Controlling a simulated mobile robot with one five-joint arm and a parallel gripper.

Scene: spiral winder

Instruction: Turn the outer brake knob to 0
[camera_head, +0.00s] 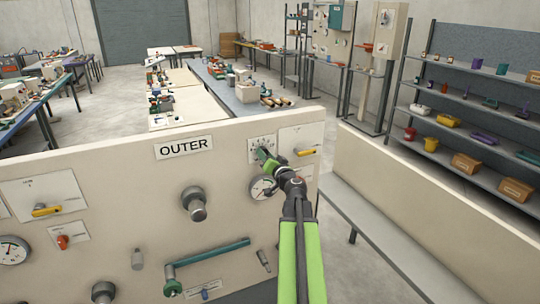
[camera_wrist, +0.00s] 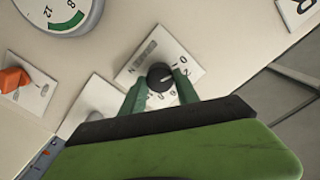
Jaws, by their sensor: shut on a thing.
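The outer brake knob (camera_wrist: 160,77) is a round black knob on a white dial plate (camera_wrist: 133,70) with numerals around it. A pale mark shows on the knob, but I cannot tell which numeral it points at. In the head view the dial plate (camera_head: 254,144) is on the beige panel right of the OUTER label (camera_head: 184,147), and the knob is hidden by my gripper. My gripper (camera_wrist: 159,82) has its green fingers shut on the knob, one on each side. It also shows in the head view (camera_head: 263,154).
A round gauge (camera_head: 262,188) sits just below the dial plate. A yellow-handled switch (camera_head: 306,152) is close on the right. A grey knob (camera_head: 194,204) and a teal bar (camera_head: 212,257) stick out from the panel. An orange knob (camera_wrist: 14,79) shows in the wrist view.

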